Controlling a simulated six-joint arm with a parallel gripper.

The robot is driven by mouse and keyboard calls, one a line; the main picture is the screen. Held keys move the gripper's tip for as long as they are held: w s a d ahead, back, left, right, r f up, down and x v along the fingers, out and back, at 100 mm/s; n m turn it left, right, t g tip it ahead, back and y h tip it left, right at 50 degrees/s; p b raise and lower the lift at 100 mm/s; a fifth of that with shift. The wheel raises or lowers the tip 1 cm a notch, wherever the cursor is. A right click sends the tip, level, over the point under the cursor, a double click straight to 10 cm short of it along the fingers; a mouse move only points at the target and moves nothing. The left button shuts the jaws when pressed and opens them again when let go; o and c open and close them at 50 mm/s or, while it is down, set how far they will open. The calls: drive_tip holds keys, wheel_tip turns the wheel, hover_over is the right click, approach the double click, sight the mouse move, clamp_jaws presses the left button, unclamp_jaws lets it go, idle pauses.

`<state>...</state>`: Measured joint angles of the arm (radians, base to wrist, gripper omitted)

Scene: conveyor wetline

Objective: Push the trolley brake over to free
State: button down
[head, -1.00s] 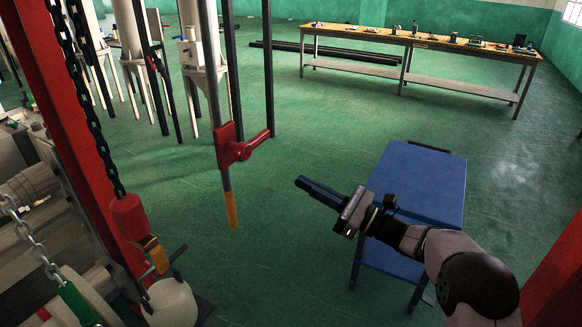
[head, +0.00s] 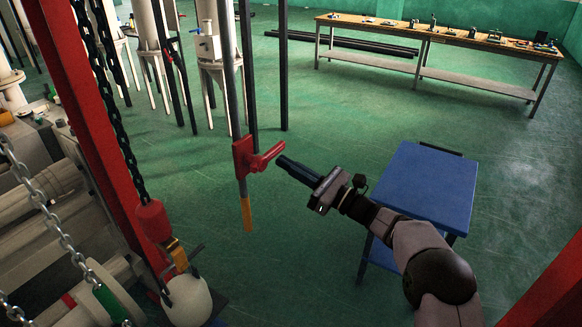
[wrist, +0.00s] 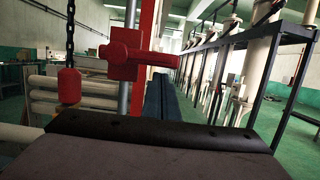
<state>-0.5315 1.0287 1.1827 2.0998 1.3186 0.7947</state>
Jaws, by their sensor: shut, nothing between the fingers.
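A red lever (head: 268,157), which looks like the trolley brake, sits in a red block (head: 243,157) on a grey vertical rod with a yellow lower end (head: 246,213). Its handle sticks out to the right and slightly up. In the wrist view the red lever (wrist: 125,62) is large, just ahead of and above the fingers. My gripper (head: 280,161) is shut and empty, its dark fingertips close beside the handle's free end. I cannot tell whether they touch. My gripper (wrist: 166,97) also shows in the wrist view. No brake marking is readable.
A blue-topped trolley table (head: 420,190) stands behind my arm. A red post (head: 75,110) and a chain with a red block (head: 153,222) are at left, near rollers (head: 50,190). A workbench (head: 440,42) is at the back; the green floor between is clear.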

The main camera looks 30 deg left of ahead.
drive_tip(key=shift+w+r+n+g+b, duration=0.2)
drive_tip(key=shift+r+n+g+b, duration=0.25)
drive_tip(key=shift+n+b, duration=0.6)
drive_tip(key=r+n+b, duration=0.1)
drive_tip(key=n+b, duration=0.1)
drive_tip(key=b, duration=0.1)
drive_tip(key=r+n+g+b, duration=0.1)
drive_tip(key=n+b, duration=0.1)
drive_tip(key=b, duration=0.1)
drive_tip(key=shift+w+r+n, duration=0.2)
drive_tip(key=shift+r+n, duration=0.05)
drive_tip(key=shift+r, duration=0.1)
wheel_tip(320, 180, up, 6)
drive_tip(key=n+g+h, duration=0.3)
drive_tip(key=n, duration=0.8)
hover_over(281, 147)
drive_tip(key=s+d, duration=0.3)
drive_tip(key=shift+s+a+r+n+t+b, duration=0.15)
drive_tip(key=shift+s+r+n, duration=0.25)
drive_tip(key=shift+n, duration=0.45)
drive_tip(key=shift+s+a+r+n+t+b, duration=0.15)
drive_tip(key=shift+s+r+n, duration=0.2)
drive_tip(key=shift+n, duration=0.5)
drive_tip(key=shift+w+p, duration=0.1)
drive_tip(key=shift+p, duration=0.35)
